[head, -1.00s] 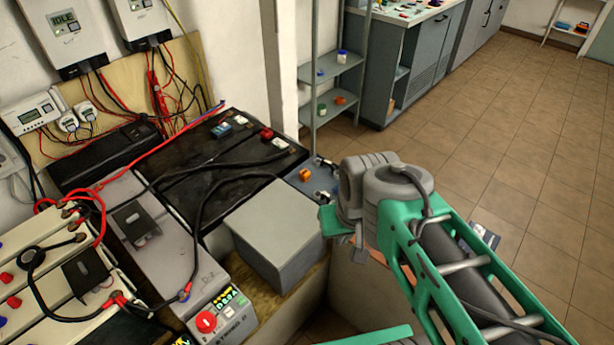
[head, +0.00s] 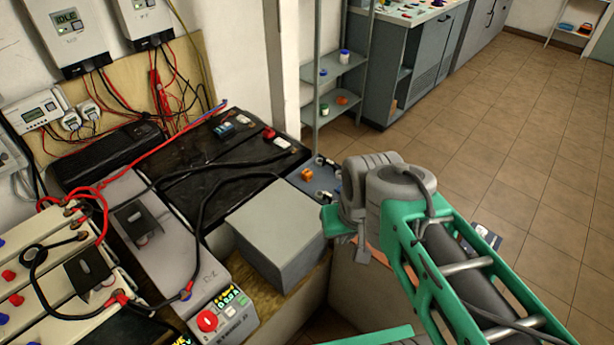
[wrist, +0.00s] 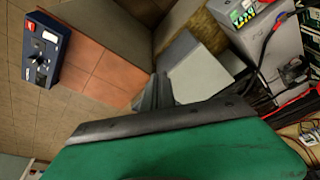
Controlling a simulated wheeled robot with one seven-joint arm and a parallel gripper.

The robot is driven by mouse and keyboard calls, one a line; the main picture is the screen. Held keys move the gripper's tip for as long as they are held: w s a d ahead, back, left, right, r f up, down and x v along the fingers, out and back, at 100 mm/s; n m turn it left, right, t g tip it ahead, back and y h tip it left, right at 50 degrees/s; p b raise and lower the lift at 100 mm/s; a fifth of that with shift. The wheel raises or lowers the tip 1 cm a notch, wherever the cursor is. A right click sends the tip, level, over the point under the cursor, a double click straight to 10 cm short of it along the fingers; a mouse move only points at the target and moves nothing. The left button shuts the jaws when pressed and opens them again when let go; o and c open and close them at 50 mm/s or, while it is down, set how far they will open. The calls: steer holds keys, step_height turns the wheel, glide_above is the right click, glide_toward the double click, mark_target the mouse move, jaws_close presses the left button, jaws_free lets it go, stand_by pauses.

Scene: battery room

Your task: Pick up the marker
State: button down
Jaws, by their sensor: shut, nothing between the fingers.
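I cannot make out a marker in either view. My gripper (wrist: 160,92) is shut and empty in the wrist view, its grey fingertips close together. In the head view my gripper (head: 362,252) hangs just right of the plain grey box (head: 275,228), apart from it in the picture. The same grey box shows beyond the fingers in the wrist view (wrist: 195,70).
A blue tray-like thing with small items (wrist: 45,50) lies at the upper left of the wrist view. Black batteries (head: 190,165), cables and a charger with a red button (head: 215,310) crowd the left. Tiled floor (head: 520,140) is open at the right.

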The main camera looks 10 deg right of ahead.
mark_target(310, 174)
steer(key=c, duration=2.1)
jaws_free()
